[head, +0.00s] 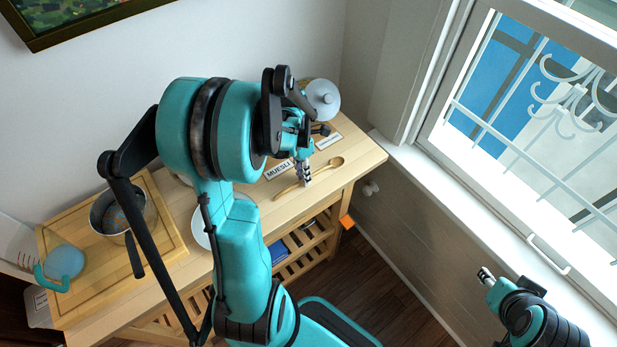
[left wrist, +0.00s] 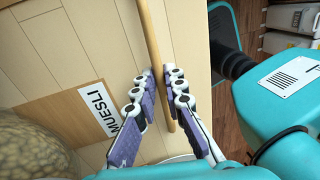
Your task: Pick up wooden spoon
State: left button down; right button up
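The wooden spoon (head: 321,170) lies on the wooden table, its bowl toward the window side. In the left wrist view its handle (left wrist: 152,35) runs between the two fingers of my left gripper (left wrist: 160,73). My left gripper (head: 305,182) points down at the handle, and its fingertips sit close against both sides of it, with no clear gap. The fingers cover part of the handle in the head view. My right gripper (head: 485,275) is at the lower right by the window, away from the table. Its fingers are too small to read.
A MUESLI label (head: 278,170) lies beside the spoon. A grey-lidded jar (head: 322,98) stands at the back. A cutting board (head: 172,222) holds a pot (head: 124,212) and a blue mug (head: 64,262). A plate is partly hidden by my left arm. The window sill (head: 440,185) is right of the table.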

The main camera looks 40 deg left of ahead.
pick_arm(q)
jog(key=shift+r, duration=0.5)
jog(key=r, duration=0.1)
jog(key=r+p, duration=0.1)
jog(key=d+r+p, duration=0.1)
jog(key=r, duration=0.1)
jog(key=shift+s, duration=0.25)
jog(key=s+d+r+p, duration=0.3)
jog(key=s+d+r, duration=0.2)
jog(key=d, duration=0.4)
jog(key=shift+r, duration=0.5)
jog(key=shift+s+d, duration=0.1)
